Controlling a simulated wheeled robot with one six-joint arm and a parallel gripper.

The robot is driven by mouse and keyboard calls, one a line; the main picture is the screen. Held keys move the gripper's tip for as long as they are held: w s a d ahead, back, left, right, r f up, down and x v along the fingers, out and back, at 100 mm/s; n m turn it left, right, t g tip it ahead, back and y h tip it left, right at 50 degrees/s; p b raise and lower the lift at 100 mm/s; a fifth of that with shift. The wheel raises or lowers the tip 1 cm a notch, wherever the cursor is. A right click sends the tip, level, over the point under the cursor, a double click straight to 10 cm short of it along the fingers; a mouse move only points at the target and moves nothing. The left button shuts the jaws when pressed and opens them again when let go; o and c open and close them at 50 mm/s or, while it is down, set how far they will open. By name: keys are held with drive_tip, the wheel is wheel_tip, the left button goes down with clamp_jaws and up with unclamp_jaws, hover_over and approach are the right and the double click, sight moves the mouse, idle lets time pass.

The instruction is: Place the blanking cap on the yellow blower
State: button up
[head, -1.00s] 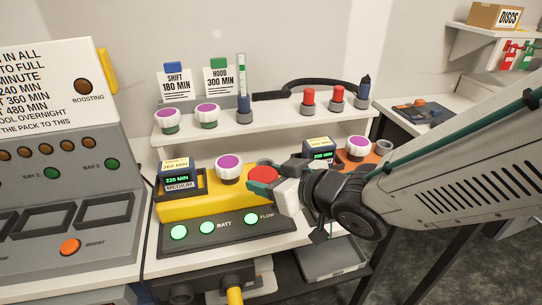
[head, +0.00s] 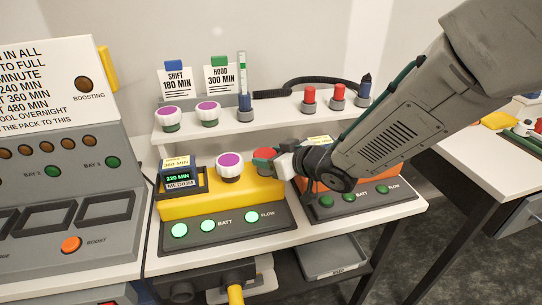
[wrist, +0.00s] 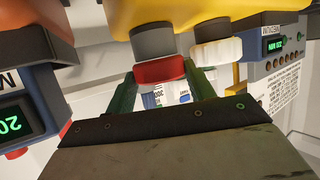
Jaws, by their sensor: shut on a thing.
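The yellow blower (head: 200,200) stands on the bench with a dark front panel and lit green buttons. A red blanking cap (head: 263,154) is at its right end, partly hidden by my gripper (head: 268,163). In the wrist view my gripper's green fingers (wrist: 160,85) are on either side of the red cap (wrist: 160,70), shut on it. The cap lies right against a grey round port (wrist: 153,42) on the yellow body; I cannot tell whether it is seated. A white cartridge with a purple top (head: 229,166) stands beside it on the blower.
An orange blower (head: 365,178) is close on the right, partly behind my arm. A shelf (head: 290,118) behind holds two purple-topped cartridges and two red caps on grey bases. A grey charging console (head: 70,180) stands left. A tray (head: 333,257) is below.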

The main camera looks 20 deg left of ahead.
drive_tip(key=o, duration=1)
drive_tip(key=shift+f, duration=0.1)
drive_tip(key=shift+c, duration=0.2)
drive_tip(key=shift+r, duration=0.25)
drive_tip(key=v, duration=1.2)
drive_tip(key=shift+s+f, duration=0.1)
drive_tip(key=shift+f, duration=0.05)
